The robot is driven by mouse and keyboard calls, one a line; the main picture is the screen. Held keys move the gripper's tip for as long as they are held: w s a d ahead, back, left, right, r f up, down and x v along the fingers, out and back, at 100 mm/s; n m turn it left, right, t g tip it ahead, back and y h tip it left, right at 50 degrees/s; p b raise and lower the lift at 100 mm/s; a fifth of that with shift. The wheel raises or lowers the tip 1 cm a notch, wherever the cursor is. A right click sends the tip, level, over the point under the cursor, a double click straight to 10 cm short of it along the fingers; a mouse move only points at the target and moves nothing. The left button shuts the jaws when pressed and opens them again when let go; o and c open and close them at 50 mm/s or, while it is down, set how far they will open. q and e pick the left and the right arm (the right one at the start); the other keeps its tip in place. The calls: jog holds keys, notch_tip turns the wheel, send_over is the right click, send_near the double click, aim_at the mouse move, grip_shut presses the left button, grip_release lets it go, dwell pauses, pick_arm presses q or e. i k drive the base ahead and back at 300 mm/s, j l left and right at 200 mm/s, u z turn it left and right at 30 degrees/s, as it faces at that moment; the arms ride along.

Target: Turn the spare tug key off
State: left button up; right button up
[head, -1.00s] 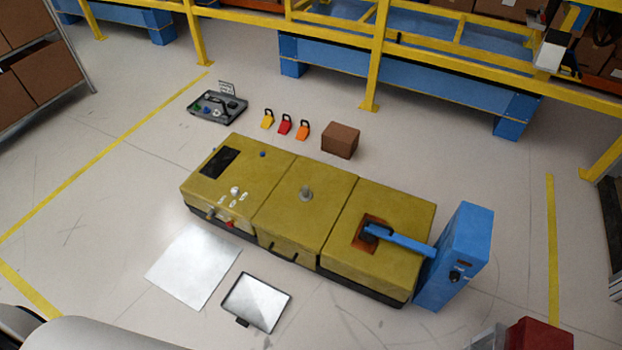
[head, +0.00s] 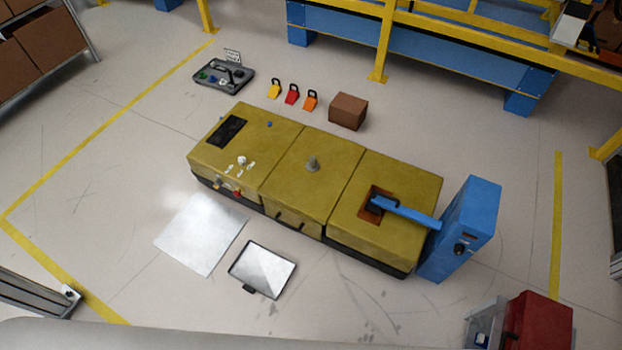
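The yellow tug-like module (head: 315,205) lies across the middle of the floor. Its left section carries a dark panel (head: 227,131), a white knob (head: 241,160), small white labels and a red button (head: 238,193) on its front edge. A small metallic fitting (head: 219,183) sits beside the red button; I cannot tell whether it is a key switch. A grey tray (head: 238,88) with small green, blue and white items and a sign stands behind the module. I cannot make out the spare tug key or its position. Neither of my grippers is in view.
A silver sheet (head: 200,234) and a black-rimmed tray (head: 236,271) lie in front. Coloured padlock-like blocks (head: 292,95) and a brown box (head: 348,110) stand behind. A red box (head: 545,322) is at lower right.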

aim_at(218, 184)
jog(key=i+j+z, duration=0.15)
jog(key=j, duration=0.3)
jog(key=i+j+z, duration=0.15)
jog(key=j, duration=0.25)
jog(key=j+z, duration=0.15)
jog(key=j, duration=0.3)
